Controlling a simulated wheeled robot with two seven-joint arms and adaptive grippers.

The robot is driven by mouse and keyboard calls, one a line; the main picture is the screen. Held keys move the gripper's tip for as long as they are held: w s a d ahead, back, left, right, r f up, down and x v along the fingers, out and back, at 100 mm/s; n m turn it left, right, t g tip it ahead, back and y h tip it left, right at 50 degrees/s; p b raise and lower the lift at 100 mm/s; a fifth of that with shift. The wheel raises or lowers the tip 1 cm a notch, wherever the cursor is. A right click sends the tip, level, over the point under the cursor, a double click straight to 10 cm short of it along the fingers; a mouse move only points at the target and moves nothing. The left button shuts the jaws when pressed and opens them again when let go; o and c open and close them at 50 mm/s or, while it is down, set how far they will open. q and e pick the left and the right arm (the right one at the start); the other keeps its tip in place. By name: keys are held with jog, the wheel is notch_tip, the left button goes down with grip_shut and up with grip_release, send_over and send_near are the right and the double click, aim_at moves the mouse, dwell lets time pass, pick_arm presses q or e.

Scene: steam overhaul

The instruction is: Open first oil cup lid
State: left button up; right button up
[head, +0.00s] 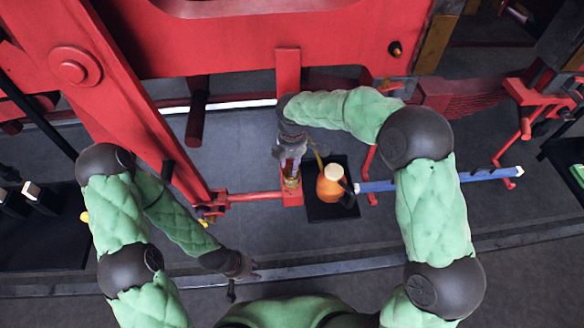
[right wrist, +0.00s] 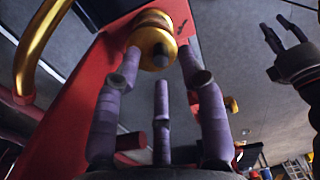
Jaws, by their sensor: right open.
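The brass oil cup (head: 291,183) stands on a red block of the machine in the head view. In the right wrist view, the round brass oil cup (right wrist: 153,40) has a dark stub at its middle. I cannot tell how its lid stands. My right gripper (head: 291,165) is over the cup in the head view and partly covers it. In the right wrist view, its purple fingers (right wrist: 160,62) are spread around the cup, with nothing gripped. My left gripper (head: 246,268) is low and empty, away from the cup; its fingers (right wrist: 284,36) are apart in the right wrist view.
An orange oil can (head: 330,186) with a thin spout stands on a black tray (head: 328,212), just right of the cup. A blue bar (head: 440,180) runs right from there. A red rod (head: 250,197) joins the block on the left. Red machine frame (head: 250,40) fills the back.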

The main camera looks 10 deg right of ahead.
jog(key=shift+f, duration=1.15)
grip_shut()
jog(key=shift+w+r+p, duration=0.1)
jog(key=shift+r+p, duration=0.2)
jog(key=shift+p, duration=0.4)
jog(key=shift+w+g+p, duration=0.2)
jog(key=shift+g+p, duration=0.5)
jog(key=shift+p, duration=0.2)
grip_release()
